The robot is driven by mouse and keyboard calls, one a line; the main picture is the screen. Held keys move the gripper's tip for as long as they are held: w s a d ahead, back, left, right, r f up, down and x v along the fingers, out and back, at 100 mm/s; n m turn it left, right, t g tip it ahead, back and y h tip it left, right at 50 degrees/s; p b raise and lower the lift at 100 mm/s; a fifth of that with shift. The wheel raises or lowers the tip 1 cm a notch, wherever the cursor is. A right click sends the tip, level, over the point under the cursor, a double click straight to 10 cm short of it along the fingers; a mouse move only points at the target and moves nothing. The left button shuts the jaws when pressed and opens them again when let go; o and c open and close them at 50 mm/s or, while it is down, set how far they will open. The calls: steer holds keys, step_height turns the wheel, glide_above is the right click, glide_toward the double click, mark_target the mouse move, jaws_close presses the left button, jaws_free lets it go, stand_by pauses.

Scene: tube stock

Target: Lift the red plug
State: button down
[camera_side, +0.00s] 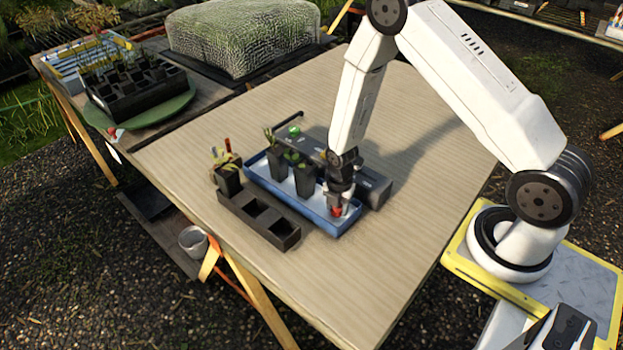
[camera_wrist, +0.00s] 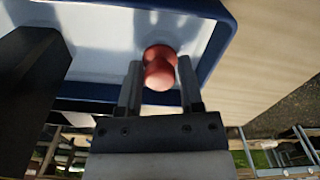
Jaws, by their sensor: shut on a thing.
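The red plug (camera_side: 337,211) is at the near right end of the blue tray (camera_side: 262,178), low in it, under my gripper (camera_side: 341,203). In the wrist view the red plug (camera_wrist: 159,68) shows a rounded knob between the two fingers of my gripper (camera_wrist: 160,88). My gripper points down and is shut on the plug. Whether the plug's base touches the tray floor cannot be told. The white inside of the tray (camera_wrist: 105,45) shows around the plug in the wrist view.
Black pots with seedlings (camera_side: 305,180) stand in the tray, left of my gripper. A black rack with empty square cells (camera_side: 279,236) lies in front of the tray. A long dark grey box (camera_side: 372,182) lies behind it. The wooden table (camera_side: 400,235) is clear to the right.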

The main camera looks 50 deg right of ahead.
steer(key=shift+r, duration=4.1)
